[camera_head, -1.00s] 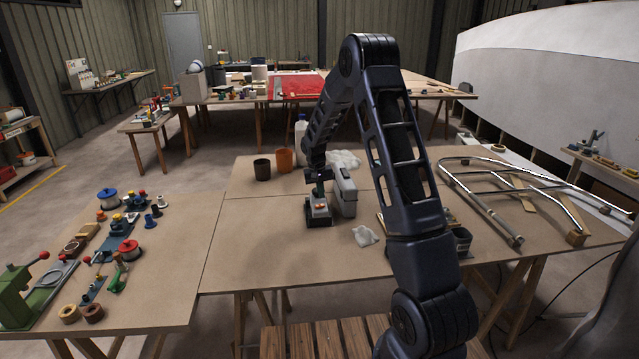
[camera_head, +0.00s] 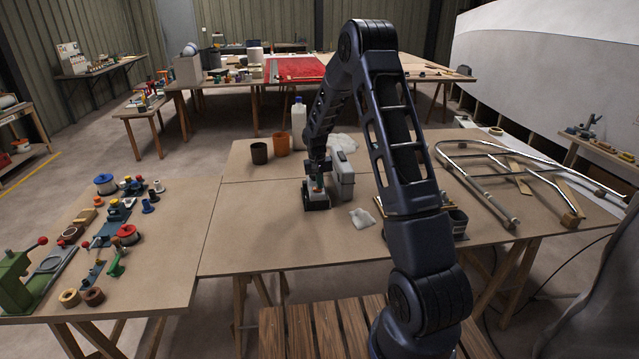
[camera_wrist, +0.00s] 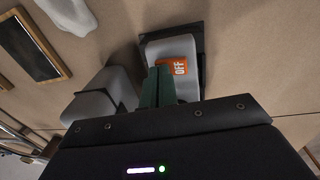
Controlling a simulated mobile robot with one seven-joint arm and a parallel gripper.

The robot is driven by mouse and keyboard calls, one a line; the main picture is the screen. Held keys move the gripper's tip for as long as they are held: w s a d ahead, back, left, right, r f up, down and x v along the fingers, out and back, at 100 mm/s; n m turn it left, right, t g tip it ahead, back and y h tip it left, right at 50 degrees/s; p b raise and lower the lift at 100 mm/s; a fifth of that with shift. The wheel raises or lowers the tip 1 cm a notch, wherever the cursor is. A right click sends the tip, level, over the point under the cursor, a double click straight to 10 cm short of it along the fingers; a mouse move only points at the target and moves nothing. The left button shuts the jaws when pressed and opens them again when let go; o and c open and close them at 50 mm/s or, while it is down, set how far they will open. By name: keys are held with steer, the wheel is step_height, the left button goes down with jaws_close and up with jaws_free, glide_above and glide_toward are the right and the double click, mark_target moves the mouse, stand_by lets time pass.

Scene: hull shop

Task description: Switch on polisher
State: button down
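A small grey switch unit on a dark base (camera_head: 316,202) stands on the middle worktable. In the wrist view its light grey body (camera_wrist: 167,47) carries an orange rocker marked OFF (camera_wrist: 179,67). My gripper (camera_head: 317,186) is directly above the unit in the head view and hides most of its top. In the wrist view the green fingers of my gripper (camera_wrist: 160,80) are side by side with no clear gap. They point at the unit and overlap the rocker's left edge. I cannot tell whether they touch it. Nothing is held.
A grey case (camera_head: 343,180) stands close beside the unit; it also shows in the wrist view (camera_wrist: 103,98). Dark and orange cups (camera_head: 281,145) and a white bottle (camera_head: 299,123) stand behind. Bent metal tubing (camera_head: 490,190) lies right. The table's left part is clear.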

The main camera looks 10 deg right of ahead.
mark_target(314, 188)
steer(key=shift+a, duration=0.25)
steer(key=shift+a+r, duration=0.1)
steer(key=shift+a, duration=0.55)
step_height(314, 188, up, 14)
steer(key=a, duration=0.2)
stand_by(0.5)
steer(key=shift+d, duration=0.1)
steer(key=shift+d+h, duration=0.3)
steer(key=shift+d, duration=0.3)
steer(key=f, duration=0.4)
steer(key=d+f, duration=0.1)
steer(key=f, duration=0.4)
steer(key=d+f, duration=0.1)
steer(key=f, duration=0.4)
